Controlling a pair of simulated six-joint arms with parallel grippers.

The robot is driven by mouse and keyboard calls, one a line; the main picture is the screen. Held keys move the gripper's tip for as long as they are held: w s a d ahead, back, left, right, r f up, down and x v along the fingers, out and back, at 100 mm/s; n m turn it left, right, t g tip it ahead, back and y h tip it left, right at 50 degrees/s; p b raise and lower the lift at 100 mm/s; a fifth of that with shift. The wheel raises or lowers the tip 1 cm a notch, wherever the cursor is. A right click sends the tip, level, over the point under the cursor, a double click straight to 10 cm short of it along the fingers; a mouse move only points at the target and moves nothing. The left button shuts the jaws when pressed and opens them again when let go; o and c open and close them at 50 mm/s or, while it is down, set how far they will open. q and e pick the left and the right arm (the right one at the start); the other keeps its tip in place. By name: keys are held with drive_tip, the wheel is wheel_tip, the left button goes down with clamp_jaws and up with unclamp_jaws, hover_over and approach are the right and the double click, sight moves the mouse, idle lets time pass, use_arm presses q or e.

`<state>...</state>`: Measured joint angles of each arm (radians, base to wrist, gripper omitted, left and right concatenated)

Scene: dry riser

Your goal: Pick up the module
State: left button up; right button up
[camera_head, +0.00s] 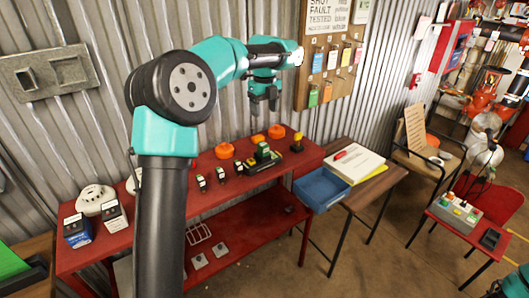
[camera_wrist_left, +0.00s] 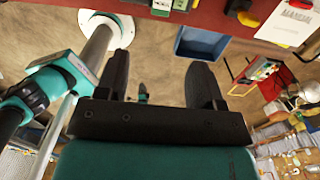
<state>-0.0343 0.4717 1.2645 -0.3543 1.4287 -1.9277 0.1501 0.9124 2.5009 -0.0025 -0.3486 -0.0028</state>
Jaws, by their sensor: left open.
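Several small dark modules with green and white faces stand in a row on the red bench, one of them a module (camera_head: 221,174) near the middle. A larger green module (camera_head: 263,151) sits in a yellow-edged dark holder (camera_head: 270,166) at the row's right end. I cannot tell which one the task means. My left gripper (camera_head: 264,104) is open and empty, above and behind the row, with clear air between. In the left wrist view its fingers (camera_wrist_left: 160,72) are apart with nothing between them. My right gripper cannot be made out.
The red bench (camera_head: 312,154) also holds orange domes (camera_head: 224,150), white detectors (camera_head: 95,199) and boxes (camera_head: 113,220). A tag board (camera_head: 333,50) hangs behind my left gripper.

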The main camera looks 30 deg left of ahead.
sight(263, 144)
use_arm(q)
drive_tip(key=shift+s+a+r, duration=0.2)
drive_tip(key=shift+a+r, duration=0.2)
drive_tip(key=shift+r, duration=0.3)
wheel_tip(263, 144, down, 12)
drive_tip(key=shift+f, duration=0.15)
drive_tip(key=shift+w+a+f, duration=0.1)
drive_tip(key=shift+w+f, duration=0.15)
drive_tip(key=shift+f, duration=1.1)
drive_tip(key=shift+w+f, duration=0.2)
drive_tip(key=shift+f, duration=1.1)
